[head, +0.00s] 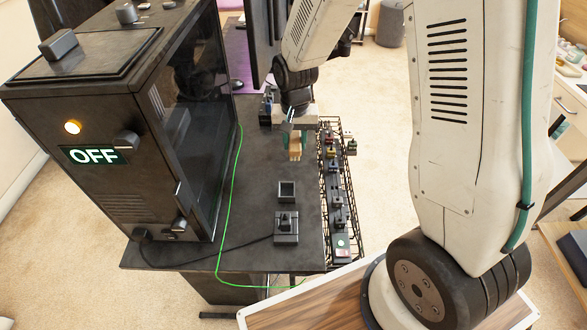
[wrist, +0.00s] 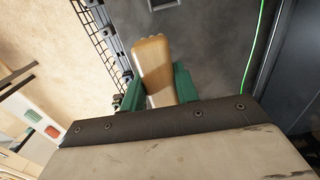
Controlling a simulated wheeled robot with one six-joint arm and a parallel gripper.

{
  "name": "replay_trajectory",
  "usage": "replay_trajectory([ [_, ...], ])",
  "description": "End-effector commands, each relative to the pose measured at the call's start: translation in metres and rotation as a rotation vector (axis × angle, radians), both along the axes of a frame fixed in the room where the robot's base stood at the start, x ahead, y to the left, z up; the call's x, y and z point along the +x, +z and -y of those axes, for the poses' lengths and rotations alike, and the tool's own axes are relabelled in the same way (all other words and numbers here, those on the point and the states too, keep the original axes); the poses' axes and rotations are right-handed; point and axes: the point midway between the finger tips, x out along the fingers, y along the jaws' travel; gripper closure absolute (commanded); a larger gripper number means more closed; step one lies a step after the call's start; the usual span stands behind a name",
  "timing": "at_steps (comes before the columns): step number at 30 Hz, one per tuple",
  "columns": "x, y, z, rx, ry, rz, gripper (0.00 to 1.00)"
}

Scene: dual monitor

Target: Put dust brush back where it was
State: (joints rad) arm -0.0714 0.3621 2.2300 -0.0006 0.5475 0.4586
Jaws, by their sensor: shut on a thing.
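The dust brush (head: 295,148) is a light wooden piece that hangs below my gripper (head: 292,126) in the head view, over the right part of the dark table (head: 258,180). In the wrist view, the tan brush (wrist: 153,62) is pinched between the green fingers of my gripper (wrist: 158,88). The gripper is shut on the brush. The bristles are not clearly seen, and I cannot tell whether the brush touches the table.
A wire rack (head: 329,185) with several small items runs along the table's right edge. A small open box (head: 287,191) and a dark knobbed block (head: 287,228) stand nearer. A large cabinet (head: 95,185) marked OFF fills the left. A green cable (head: 229,190) crosses the table.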

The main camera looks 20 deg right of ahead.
Motion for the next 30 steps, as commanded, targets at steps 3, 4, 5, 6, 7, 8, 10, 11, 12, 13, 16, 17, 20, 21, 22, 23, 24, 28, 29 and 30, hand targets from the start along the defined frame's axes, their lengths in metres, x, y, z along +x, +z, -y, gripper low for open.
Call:
replay_trajectory([
  [3, -0.002, -0.024, 0.001, -0.001, -0.005, -0.007, 0.91],
  [4, -0.002, -0.03, 0.001, -0.001, -0.005, -0.007, 0.91],
  [5, -0.002, -0.034, 0.001, -0.001, -0.005, -0.007, 0.91],
  [6, -0.001, -0.04, 0.001, 0.0, -0.005, -0.005, 0.91],
  [7, -0.001, -0.043, 0.001, 0.0, -0.005, -0.004, 0.91],
  [8, -0.001, -0.045, 0.002, 0.0, -0.005, -0.004, 0.91],
  [10, -0.001, -0.049, 0.002, 0.0, -0.005, -0.002, 0.91],
  [11, -0.001, -0.051, 0.002, 0.0, -0.006, -0.002, 0.91],
  [12, -0.001, -0.055, 0.002, 0.0, -0.006, -0.003, 0.91],
  [13, -0.001, -0.058, 0.002, 0.0, -0.006, -0.004, 0.91],
  [16, -0.001, -0.073, 0.003, 0.0, -0.006, -0.005, 0.91],
  [17, -0.001, -0.078, 0.003, -0.001, -0.006, -0.006, 0.91],
  [20, -0.001, -0.089, 0.003, 0.0, -0.006, -0.004, 0.91],
  [21, -0.001, -0.091, 0.003, 0.0, -0.006, -0.003, 0.91],
  [22, -0.001, -0.091, 0.003, 0.0, -0.006, -0.002, 0.91],
  [23, 0.0, -0.091, 0.003, -0.001, -0.006, -0.001, 0.91],
  [24, 0.0, -0.09, 0.003, 0.0, -0.006, -0.001, 0.91],
  [28, 0.0, -0.091, 0.003, -0.001, -0.006, -0.001, 0.91],
  [29, -0.001, -0.091, 0.003, 0.0, -0.006, -0.002, 0.91],
  [30, -0.001, -0.093, 0.003, 0.0, -0.006, -0.002, 0.91],
])
